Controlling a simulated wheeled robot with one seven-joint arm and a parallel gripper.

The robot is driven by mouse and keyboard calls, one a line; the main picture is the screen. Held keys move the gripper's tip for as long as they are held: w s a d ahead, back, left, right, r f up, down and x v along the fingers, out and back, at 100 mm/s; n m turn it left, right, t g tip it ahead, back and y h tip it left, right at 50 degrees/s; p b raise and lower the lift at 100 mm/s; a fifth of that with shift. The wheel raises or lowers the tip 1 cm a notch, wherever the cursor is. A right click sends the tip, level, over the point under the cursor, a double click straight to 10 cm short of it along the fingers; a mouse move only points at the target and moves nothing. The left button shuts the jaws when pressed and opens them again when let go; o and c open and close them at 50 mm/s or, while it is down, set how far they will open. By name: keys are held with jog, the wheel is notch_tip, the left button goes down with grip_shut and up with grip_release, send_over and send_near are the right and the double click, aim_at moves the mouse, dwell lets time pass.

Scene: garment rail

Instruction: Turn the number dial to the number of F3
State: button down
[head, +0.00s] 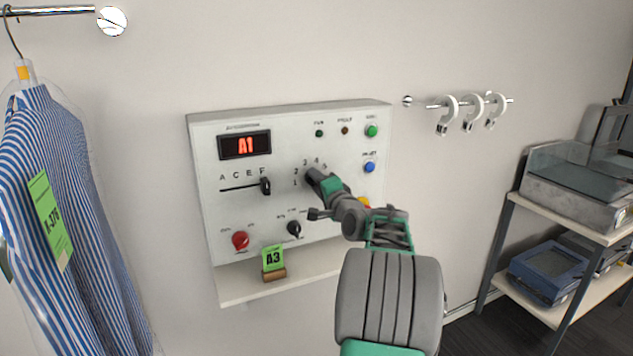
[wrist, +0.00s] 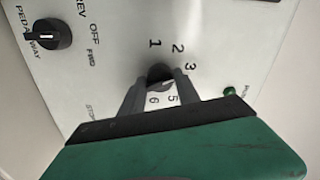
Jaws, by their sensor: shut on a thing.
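The number dial (wrist: 160,73) is a dark round knob between the fingers of my gripper (wrist: 160,80) in the wrist view. My gripper is shut on it. The digits 1, 2, 3, 5 and 6 show around it; 4 is hidden by a finger. I cannot tell which number the dial points at. In the head view my gripper (head: 313,178) covers the dial on the white control panel (head: 205,160). The red display (head: 245,145) reads A1. The letter slider (head: 265,186) sits at the right end of its slot, under F.
A green A3 card (head: 273,259) stands on the ledge (head: 235,287) below. A red knob (head: 240,240) and a black selector (head: 294,229) sit low on the panel. A striped shirt (head: 75,220) hangs at left; a shelf (head: 555,290) stands at right.

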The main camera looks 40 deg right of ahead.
jog(key=shift+m, duration=0.5)
jog(key=c, duration=0.9)
grip_release()
jog(key=shift+s, duration=0.1)
jog(key=b+v, duration=0.2)
jog(key=v, duration=0.5)
jog(key=shift+s+a, duration=0.2)
jog(key=shift+s, duration=0.1)
